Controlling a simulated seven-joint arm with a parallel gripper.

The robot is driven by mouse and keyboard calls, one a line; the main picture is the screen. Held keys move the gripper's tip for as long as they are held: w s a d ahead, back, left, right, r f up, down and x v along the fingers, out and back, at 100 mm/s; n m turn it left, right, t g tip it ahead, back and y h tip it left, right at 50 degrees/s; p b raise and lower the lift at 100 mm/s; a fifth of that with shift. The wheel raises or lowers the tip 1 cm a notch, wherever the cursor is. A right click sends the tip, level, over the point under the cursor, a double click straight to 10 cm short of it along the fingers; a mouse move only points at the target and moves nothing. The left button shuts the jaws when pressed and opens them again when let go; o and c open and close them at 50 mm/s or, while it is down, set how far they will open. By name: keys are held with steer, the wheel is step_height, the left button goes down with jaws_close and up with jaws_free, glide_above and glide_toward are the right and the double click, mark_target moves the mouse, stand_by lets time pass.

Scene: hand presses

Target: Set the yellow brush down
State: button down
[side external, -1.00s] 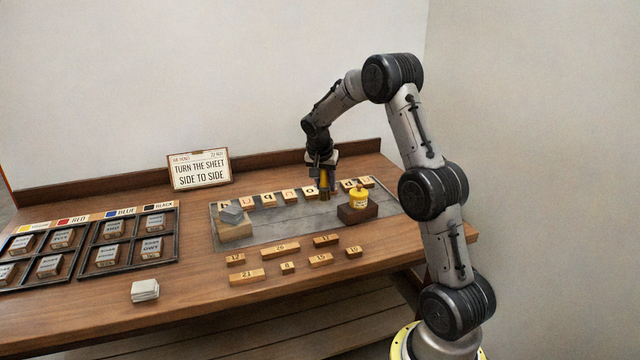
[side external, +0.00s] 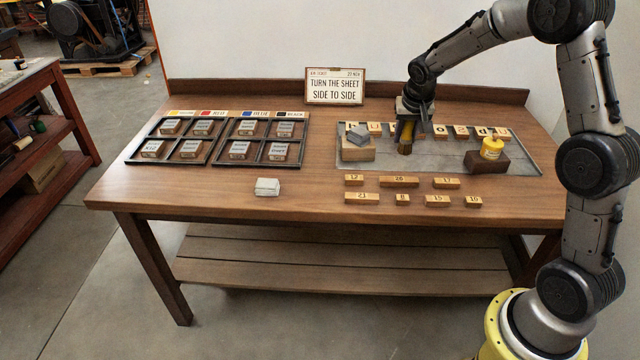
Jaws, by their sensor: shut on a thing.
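My gripper (side external: 409,118) points down over the grey metal tray (side external: 440,161), left of its middle. It is shut on the yellow brush (side external: 406,132), which hangs upright with its brown bristles down. I cannot tell whether the bristles touch the tray. The brush stands just right of the wooden block with a grey piece on top. The gripper and brush hide part of the row of letter blocks behind them.
The wooden block (side external: 357,153) sits at the tray's left end. A yellow pot (side external: 492,148) stands on a dark block (side external: 486,164) at the right. Letter blocks (side external: 460,133) line the back; numbered blocks (side external: 400,181) lie in front. The tray's middle is bare.

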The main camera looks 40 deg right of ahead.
steer(key=w+a+n+t+y, duration=0.15)
steer(key=a+n, duration=0.25)
steer(key=a, duration=1.2)
steer(key=shift+g, duration=0.25)
steer(key=w+f, duration=0.2)
steer(key=w, duration=0.2)
steer(key=w+d+f, duration=0.1)
steer(key=w+f, duration=0.2)
steer(key=w, duration=0.2)
steer(key=w+f, duration=0.2)
steer(key=w, duration=0.2)
steer(key=shift+w+d+f, duration=0.15)
steer(key=shift+w+f, duration=0.2)
steer(key=shift+f, duration=0.05)
steer(key=shift+w+f, duration=0.45)
steer(key=shift+f, duration=0.15)
steer(key=shift+w+f, duration=0.1)
steer(key=shift+f, duration=1.5)
steer(key=c, duration=0.6)
jaws_free()
steer(key=shift+f, duration=0.15)
steer(key=shift+o, duration=0.2)
